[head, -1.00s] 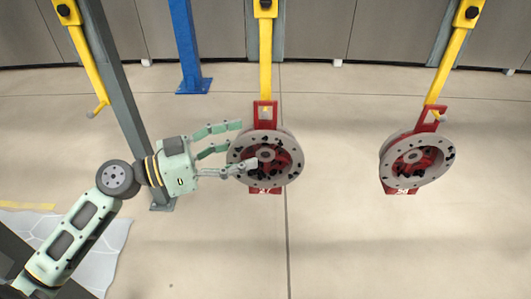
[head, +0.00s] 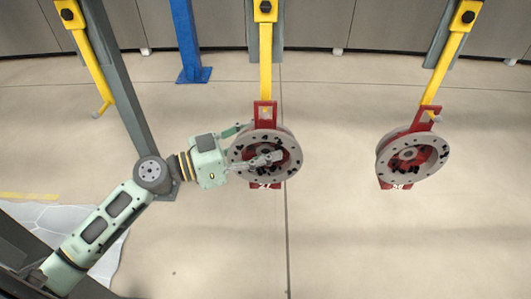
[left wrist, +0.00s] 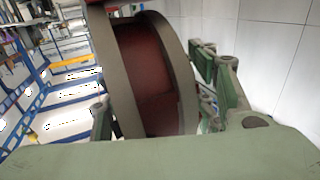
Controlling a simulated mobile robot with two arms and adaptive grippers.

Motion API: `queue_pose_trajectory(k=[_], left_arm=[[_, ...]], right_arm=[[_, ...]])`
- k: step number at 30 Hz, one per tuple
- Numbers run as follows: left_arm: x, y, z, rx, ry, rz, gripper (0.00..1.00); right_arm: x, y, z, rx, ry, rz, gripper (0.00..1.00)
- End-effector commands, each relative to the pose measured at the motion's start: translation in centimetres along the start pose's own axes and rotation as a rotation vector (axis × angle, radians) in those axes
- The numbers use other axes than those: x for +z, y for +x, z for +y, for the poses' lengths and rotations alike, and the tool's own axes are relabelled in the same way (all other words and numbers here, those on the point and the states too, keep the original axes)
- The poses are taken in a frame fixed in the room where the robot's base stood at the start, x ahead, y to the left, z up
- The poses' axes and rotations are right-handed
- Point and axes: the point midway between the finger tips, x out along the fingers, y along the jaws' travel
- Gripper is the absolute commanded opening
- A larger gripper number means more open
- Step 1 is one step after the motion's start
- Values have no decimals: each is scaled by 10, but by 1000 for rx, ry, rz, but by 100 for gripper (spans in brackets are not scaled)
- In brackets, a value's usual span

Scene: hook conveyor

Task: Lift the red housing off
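The red housing (head: 291,150), a round body with a grey flange and dark red inside, hangs by a red bracket from a yellow hook (head: 265,72) in the middle of the head view. My left gripper (head: 258,144) reaches it from the left. One finger lies across the front face, and another passes behind the upper rim, its tip hidden. In the left wrist view the housing (left wrist: 150,75) fills the space between the spread fingers, close to both sides. I cannot tell whether they touch it. My right gripper is not in view.
A second red-and-grey housing (head: 412,160) hangs from a yellow hook at the right. An empty yellow hook (head: 88,60) hangs at the upper left. A grey post (head: 118,90) and a blue post (head: 188,40) stand at the left. The floor below is clear.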

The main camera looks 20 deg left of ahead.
Motion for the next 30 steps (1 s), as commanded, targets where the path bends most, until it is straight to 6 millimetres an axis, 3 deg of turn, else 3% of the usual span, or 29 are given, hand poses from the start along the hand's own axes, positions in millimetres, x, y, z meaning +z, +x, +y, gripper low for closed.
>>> queue_pose_trajectory(k=[17, 30], left_arm=[[-1, 0, 0, 0, 0, 1, 0], [-6, 0, -1, -2, 2, 11, 0]], right_arm=[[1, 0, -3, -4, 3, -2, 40], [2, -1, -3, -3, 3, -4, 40]])
